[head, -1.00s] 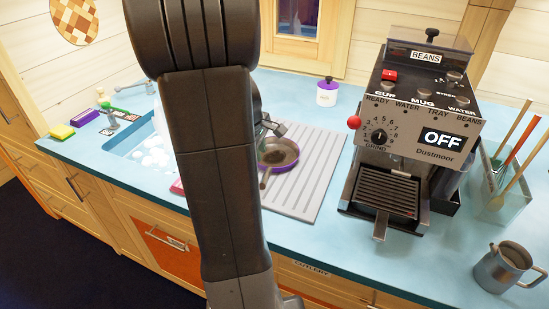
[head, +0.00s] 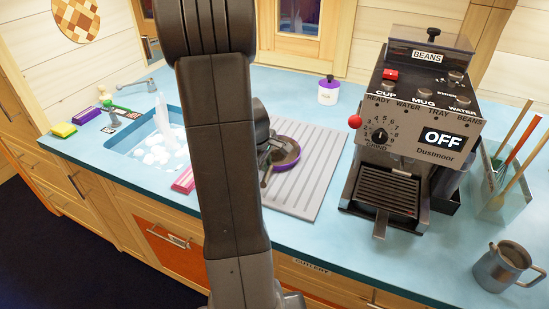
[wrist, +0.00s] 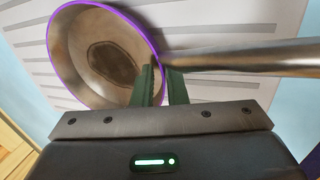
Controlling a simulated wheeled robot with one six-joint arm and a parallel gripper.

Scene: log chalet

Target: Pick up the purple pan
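The purple pan (head: 287,150) lies on the ribbed grey drainboard, partly hidden behind my arm and gripper in the head view. In the wrist view its purple rim and metal inside (wrist: 85,45) fill the upper left, and its metal handle (wrist: 250,57) runs off to the right. My gripper (wrist: 159,75) has its two green fingers close together, one inside and one outside the pan wall, beside the handle's root. It looks shut on the rim. In the head view my gripper (head: 267,157) is at the pan's left side. The pan appears to rest on the board.
A coffee machine (head: 412,130) stands to the right, with a utensil holder (head: 503,200) and a metal mug (head: 503,268) beyond it. A white pot with a purple lid (head: 328,93) stands behind. The sink (head: 150,150) is left. The drainboard's (head: 318,165) right side is clear.

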